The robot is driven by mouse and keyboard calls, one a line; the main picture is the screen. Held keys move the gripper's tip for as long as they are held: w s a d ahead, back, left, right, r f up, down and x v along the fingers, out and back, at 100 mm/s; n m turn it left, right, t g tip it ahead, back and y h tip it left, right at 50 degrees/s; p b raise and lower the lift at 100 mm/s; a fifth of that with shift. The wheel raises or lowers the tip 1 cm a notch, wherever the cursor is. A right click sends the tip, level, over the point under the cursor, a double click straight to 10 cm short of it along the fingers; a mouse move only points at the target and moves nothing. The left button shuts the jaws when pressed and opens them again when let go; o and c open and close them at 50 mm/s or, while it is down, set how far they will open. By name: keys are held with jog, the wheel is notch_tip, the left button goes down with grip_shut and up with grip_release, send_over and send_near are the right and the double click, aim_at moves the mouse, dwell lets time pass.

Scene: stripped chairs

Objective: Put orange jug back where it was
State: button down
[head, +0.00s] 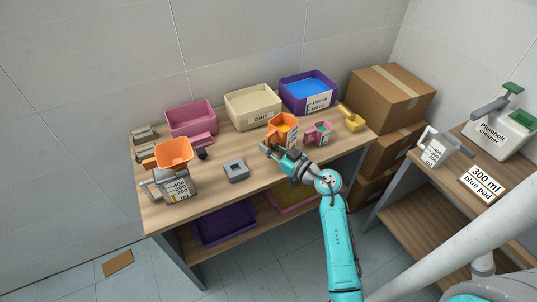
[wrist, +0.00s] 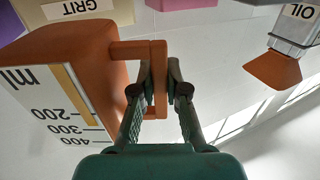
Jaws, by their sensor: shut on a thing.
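The orange jug (head: 276,134) is at the middle of the workbench in the head view, in front of the GRIT bin. In the wrist view the orange jug (wrist: 98,48) fills the left side, with a white scale panel marked 200, 300, 400 ml and a handle on its right. My gripper (wrist: 160,88) is shut on that handle, one finger on each side. In the head view my gripper (head: 268,150) reaches the jug from the front. I cannot tell whether the jug's base touches the bench top.
The workbench (head: 215,200) holds a pink bin (head: 190,118), the cream GRIT bin (head: 252,107), a purple bin (head: 308,92), a pink-green cup (head: 318,133), a yellow scoop (head: 353,121), a grey block (head: 236,170) and another orange container (head: 173,153). Bare wood lies front centre. Cardboard boxes (head: 392,97) stand right.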

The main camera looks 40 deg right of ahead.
jog(key=shift+f, duration=1.75)
jog(key=shift+f, duration=0.15)
jog(key=c, duration=1.2)
grip_release()
jog(key=shift+s+d, duration=0.1)
jog(key=shift+s, duration=0.15)
jog(key=s+d, duration=0.1)
jog(key=s, duration=1)
jog(key=shift+s, duration=0.25)
